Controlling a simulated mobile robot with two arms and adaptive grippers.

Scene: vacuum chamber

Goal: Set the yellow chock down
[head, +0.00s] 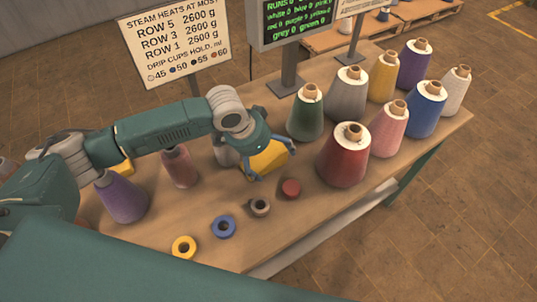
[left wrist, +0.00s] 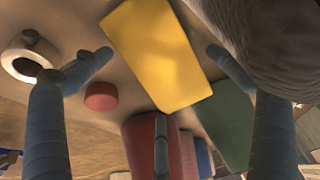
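The yellow chock (head: 265,160) is a plain block at the middle of the wooden table (head: 330,215), under my left gripper (head: 270,158). In the left wrist view the chock (left wrist: 155,55) lies between the spread fingers of the left gripper (left wrist: 158,58). A gap shows between each side fingertip and the chock, so the gripper looks open around it. A third finger points at its near end. The chock appears to rest on the tabletop, though its underside is hidden. My right gripper is not in view.
A green cone (head: 306,112) and a red cone (head: 343,155) stand close right of the chock. A purple cone (head: 122,197) stands left.

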